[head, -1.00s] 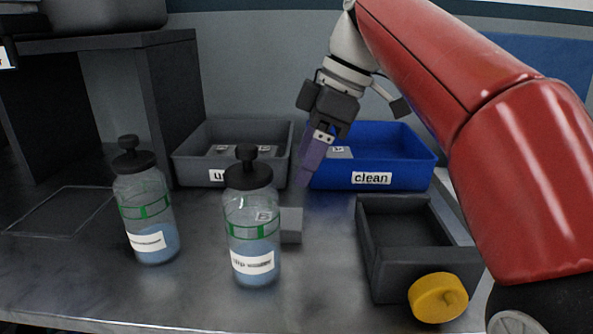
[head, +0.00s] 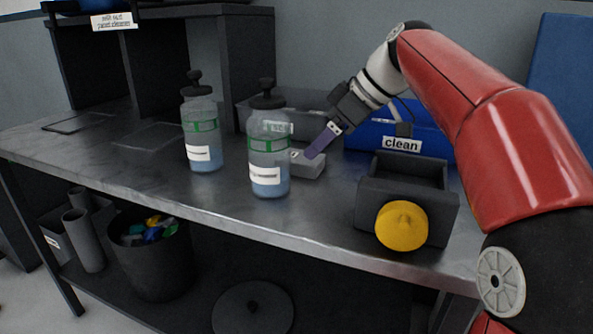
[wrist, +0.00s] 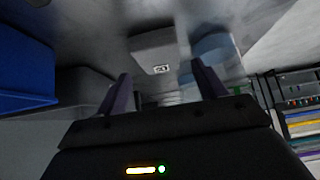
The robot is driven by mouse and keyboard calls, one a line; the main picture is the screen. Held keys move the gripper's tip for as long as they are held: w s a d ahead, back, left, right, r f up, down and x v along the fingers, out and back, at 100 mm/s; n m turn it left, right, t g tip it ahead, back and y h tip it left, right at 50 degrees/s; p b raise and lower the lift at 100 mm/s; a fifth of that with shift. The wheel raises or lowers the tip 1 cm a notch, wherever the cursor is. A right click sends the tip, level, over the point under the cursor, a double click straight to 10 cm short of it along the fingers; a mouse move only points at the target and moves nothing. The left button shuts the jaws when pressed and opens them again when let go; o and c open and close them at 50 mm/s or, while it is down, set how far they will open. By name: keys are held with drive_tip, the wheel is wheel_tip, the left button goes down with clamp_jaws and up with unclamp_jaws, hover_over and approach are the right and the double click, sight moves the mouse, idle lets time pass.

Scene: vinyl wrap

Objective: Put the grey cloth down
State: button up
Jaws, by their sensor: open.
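A grey, flat, block-shaped thing (head: 311,167) with a small printed tag lies on the metal bench behind the right bottle; it looks like the folded grey cloth. It also shows in the wrist view (wrist: 155,45), just beyond and between my fingertips, with nothing clasped. My gripper (head: 311,153) reaches down from the upper right, its purple fingers at the thing's near upper side in the head view. In the wrist view my gripper (wrist: 163,82) has its two fingers well apart. I cannot tell whether a fingertip touches the grey thing.
Two bottles of blue liquid (head: 202,135) (head: 268,150) stand left of my gripper. The blue "clean" bin (head: 430,146) and a grey bin (head: 245,112) stand behind. A dark open box (head: 370,195) with a yellow round piece (head: 402,226) sits at right. The bench's left side is mostly clear.

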sight(303, 157)
drive_tip(key=x, duration=0.5)
drive_tip(key=shift+w+a+f, duration=0.2)
drive_tip(key=shift+w+a, duration=0.1)
drive_tip(key=c, duration=0.8)
drive_tip(key=shift+r, duration=0.15)
